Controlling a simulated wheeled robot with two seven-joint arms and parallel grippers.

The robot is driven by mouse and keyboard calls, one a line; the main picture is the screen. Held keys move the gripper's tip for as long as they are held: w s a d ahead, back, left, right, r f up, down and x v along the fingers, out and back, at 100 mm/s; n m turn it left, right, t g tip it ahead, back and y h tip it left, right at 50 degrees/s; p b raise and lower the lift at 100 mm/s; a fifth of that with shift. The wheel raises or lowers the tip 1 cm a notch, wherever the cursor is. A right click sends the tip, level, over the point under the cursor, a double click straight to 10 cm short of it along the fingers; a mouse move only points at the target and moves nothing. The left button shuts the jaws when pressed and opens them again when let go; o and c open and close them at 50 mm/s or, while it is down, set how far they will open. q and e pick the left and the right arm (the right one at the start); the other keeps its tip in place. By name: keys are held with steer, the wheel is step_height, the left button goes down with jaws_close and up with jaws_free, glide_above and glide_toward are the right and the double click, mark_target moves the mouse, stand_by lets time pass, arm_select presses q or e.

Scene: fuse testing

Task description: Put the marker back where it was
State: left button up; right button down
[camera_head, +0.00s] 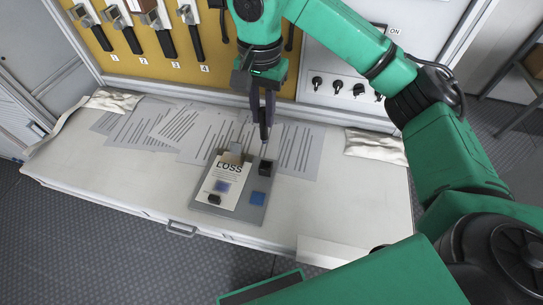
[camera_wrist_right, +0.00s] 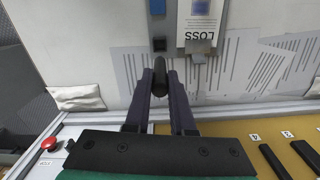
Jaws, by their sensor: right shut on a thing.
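A dark marker (camera_wrist_right: 160,88) is between the fingers of my right gripper (camera_wrist_right: 161,90) in the right wrist view. In the head view, the right gripper (camera_head: 263,115) points down over the papers behind the grey board, and the marker's dark end (camera_head: 264,133) shows at its fingertips. A small black block (camera_head: 266,167) sits on the board's back right part, close to the marker; it also shows in the wrist view (camera_wrist_right: 159,45). Whether it has a hole cannot be made out. The grey board (camera_head: 252,197) carries a white sheet (camera_head: 219,190) reading LOSS. My left gripper is out of view.
Printed papers (camera_head: 300,150) lie flat on the white worktop (camera_head: 110,185). Cloths (camera_head: 375,147) lie at both sides. A yellow panel with levers (camera_head: 150,40) stands behind.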

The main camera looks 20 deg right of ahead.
step_height(320, 180, down, 13)
steer(key=shift+d+f+p, duration=0.1)
steer(key=shift+f+p, duration=0.05)
steer(key=shift+p, duration=0.2)
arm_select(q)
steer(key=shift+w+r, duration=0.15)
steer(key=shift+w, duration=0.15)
arm_select(e)
steer(key=shift+w+f, duration=0.1)
steer(key=shift+f+b, duration=0.2)
steer(key=shift+b, duration=0.15)
steer(key=c, duration=0.8)
jaws_free()
steer(key=shift+r, duration=0.1)
steer(key=shift+o, duration=0.2)
